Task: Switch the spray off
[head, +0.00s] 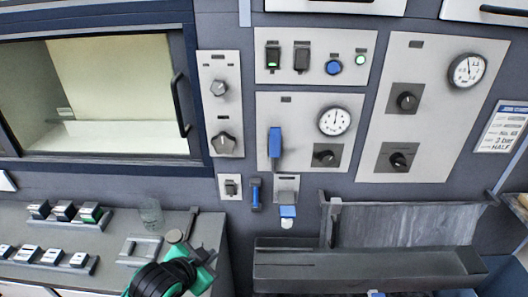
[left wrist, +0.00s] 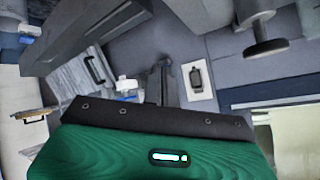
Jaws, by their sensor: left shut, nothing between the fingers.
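No label is readable, so I cannot tell which control is the spray's. A small switch plate (head: 231,187) with a dark switch sits low on the wall; a similar plate shows in the left wrist view (left wrist: 198,86). My left gripper (head: 194,213) is shut and empty, below and left of that plate, apart from it. Its fingers show in the left wrist view (left wrist: 165,82). My right gripper is not in view.
A blue lever (head: 275,143) and a gauge (head: 334,121) are on the panel below. A grey trough (head: 370,265) stands at lower right. The glass (head: 151,215) and several small blocks are on the left bench. A dark door handle (head: 180,105) juts out beside the window.

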